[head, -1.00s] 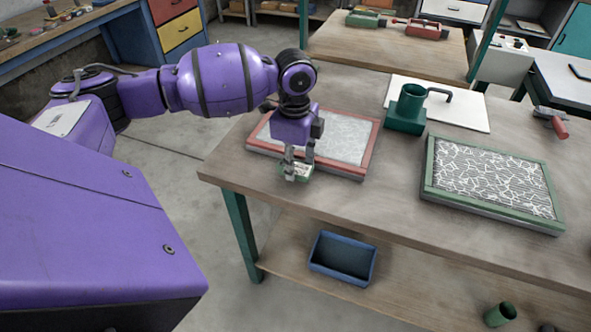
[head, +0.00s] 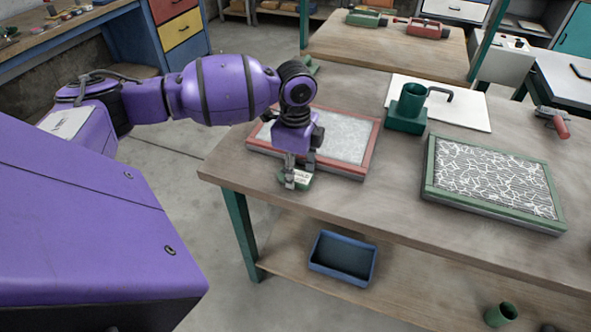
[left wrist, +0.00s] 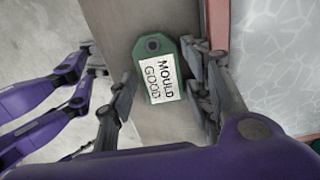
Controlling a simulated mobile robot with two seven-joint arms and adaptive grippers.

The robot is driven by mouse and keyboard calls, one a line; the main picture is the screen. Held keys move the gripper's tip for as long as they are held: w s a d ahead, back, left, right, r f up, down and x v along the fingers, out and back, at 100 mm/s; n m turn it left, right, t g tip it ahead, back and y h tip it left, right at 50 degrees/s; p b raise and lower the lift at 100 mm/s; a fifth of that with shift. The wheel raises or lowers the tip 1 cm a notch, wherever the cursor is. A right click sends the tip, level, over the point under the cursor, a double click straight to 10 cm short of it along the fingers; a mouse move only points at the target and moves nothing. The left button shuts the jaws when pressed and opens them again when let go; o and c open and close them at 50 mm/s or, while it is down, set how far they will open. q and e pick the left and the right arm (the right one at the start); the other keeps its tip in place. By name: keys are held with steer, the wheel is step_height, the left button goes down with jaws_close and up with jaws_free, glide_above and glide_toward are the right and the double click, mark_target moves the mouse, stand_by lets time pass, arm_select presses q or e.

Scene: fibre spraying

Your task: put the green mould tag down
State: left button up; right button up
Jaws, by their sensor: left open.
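The green mould tag (head: 303,182) is at the front left of the wooden table, just in front of the red-framed mould. In the left wrist view, the tag (left wrist: 153,47) shows its hole and a white label reading "MOULD GOOD", face up. It appears to lie flat on the tabletop. My left gripper (head: 299,175) points down over the tag. In the left wrist view, my left gripper (left wrist: 167,85) is open, with one finger on each side of the tag. The left finger is clear of it; the right one is very close, and contact is unclear.
The red-framed mould (head: 371,140) is right behind the tag. A green-framed mould (head: 430,178) lies to the right. A green cup-shaped fixture (head: 405,120) stands behind on the table, near a white board (head: 465,112). A blue bin (head: 343,255) sits on the shelf below.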

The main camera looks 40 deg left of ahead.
arm_select(q)
step_height(320, 180, up, 12)
steer(key=shift+p, duration=0.3)
steer(key=shift+f, duration=0.1)
stand_by(0.4)
